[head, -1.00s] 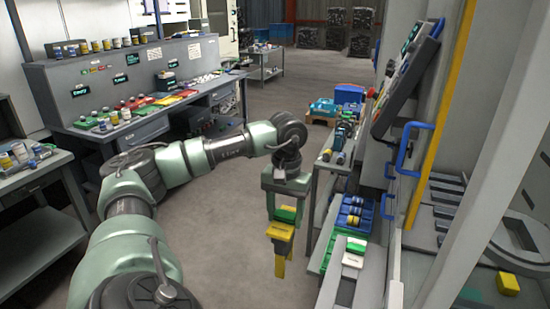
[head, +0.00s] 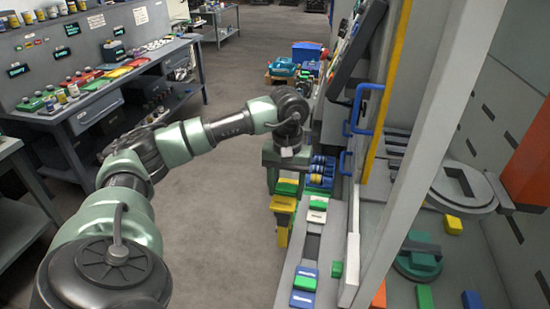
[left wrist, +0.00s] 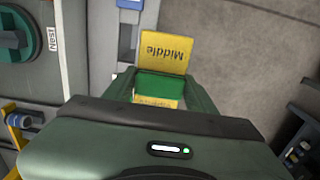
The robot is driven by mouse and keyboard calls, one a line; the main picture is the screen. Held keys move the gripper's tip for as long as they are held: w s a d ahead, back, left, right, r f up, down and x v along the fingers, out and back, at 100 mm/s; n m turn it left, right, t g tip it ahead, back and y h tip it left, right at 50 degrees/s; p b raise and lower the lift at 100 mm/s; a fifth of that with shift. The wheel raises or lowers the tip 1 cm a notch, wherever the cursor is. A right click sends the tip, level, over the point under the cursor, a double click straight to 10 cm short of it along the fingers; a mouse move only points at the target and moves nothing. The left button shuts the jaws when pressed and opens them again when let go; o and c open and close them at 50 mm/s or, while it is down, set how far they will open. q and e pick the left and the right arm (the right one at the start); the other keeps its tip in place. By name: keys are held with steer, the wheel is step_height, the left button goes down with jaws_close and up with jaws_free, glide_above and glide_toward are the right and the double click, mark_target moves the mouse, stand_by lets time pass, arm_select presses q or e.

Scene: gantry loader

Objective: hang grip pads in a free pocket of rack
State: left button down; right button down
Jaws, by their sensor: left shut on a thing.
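My left gripper (head: 286,183) is shut on the grip pads (head: 283,204), a yellow and green piece that hangs down from the jaws. In the left wrist view the yellow part (left wrist: 164,52) reads "Middle", with a green block (left wrist: 160,86) between the fingers. A long grey rack-like ledge (head: 328,247) runs just right of the gripper. A green and white pad (head: 317,209) and a blue pad with green and white (head: 304,284) sit along it. I cannot tell which of its pockets are free. My right gripper is in neither view.
A blue tray of small cylinders (head: 321,172) lies beyond the gripper. A blue handle (head: 366,108) and a yellow post (head: 386,90) stand at the right. A workbench (head: 75,115) is at the left. The floor between is clear.

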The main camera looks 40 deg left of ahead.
arm_select(q)
steer(key=w+d+p, duration=0.2)
steer(key=w+d, duration=0.2)
steer(key=d, duration=0.3)
steer(key=shift+w, duration=0.25)
steer(key=shift+d, duration=0.1)
steer(key=shift+f, duration=0.15)
stand_by(0.4)
steer(key=shift+f+b, duration=0.2)
steer(key=shift+b, duration=0.2)
steer(key=shift+f, duration=0.1)
steer(key=shift+f, duration=0.1)
step_height(320, 180, down, 8)
steer(key=b, duration=0.7)
stand_by(0.9)
